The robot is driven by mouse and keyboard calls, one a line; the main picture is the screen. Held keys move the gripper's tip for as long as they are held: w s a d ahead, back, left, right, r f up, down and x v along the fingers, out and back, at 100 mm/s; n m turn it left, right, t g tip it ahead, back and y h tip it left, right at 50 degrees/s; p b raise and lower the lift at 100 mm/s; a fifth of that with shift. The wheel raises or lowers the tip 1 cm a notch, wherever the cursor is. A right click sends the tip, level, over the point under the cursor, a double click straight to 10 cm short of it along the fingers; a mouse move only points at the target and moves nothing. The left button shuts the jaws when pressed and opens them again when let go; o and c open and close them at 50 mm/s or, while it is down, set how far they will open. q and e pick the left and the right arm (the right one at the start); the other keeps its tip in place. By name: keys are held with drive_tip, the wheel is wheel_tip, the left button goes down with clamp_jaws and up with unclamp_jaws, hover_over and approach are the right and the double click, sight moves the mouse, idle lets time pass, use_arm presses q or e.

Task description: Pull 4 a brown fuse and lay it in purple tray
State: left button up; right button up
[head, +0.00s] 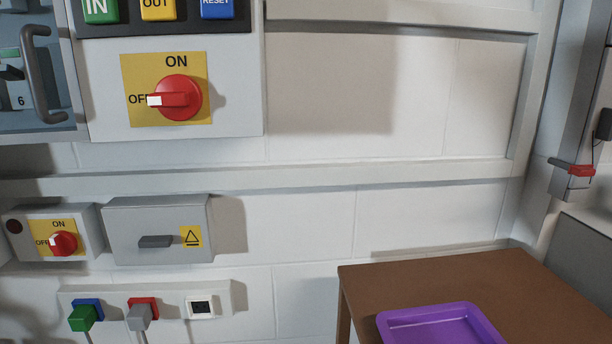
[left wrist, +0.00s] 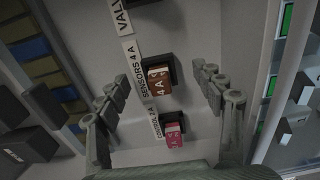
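A brown fuse marked 4 A (left wrist: 158,82) sits in a dark holder beside the label "SENSORS 4 A" in the left wrist view. My left gripper (left wrist: 157,79) is open, with its fingers to either side of the brown fuse in the picture and apart from it. How far the fuse is from the fingertips is hard to tell. The purple tray (head: 428,310) lies on the brown table at the bottom right of the head view, cut off by the frame edge. The visible part of the tray is empty. My right gripper is not in view.
A red fuse (left wrist: 174,136) sits in another holder below the brown one, by a "CONTROL" label. Dark blocks (left wrist: 30,144) stand on the left. The brown table (head: 390,284) is bare around the tray. A cabinet with a red switch (head: 178,98) hangs at upper left.

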use_arm(q)
drive_tip(key=s+d, duration=0.1)
drive_tip(key=s, duration=1.1)
drive_tip(key=shift+d, duration=0.15)
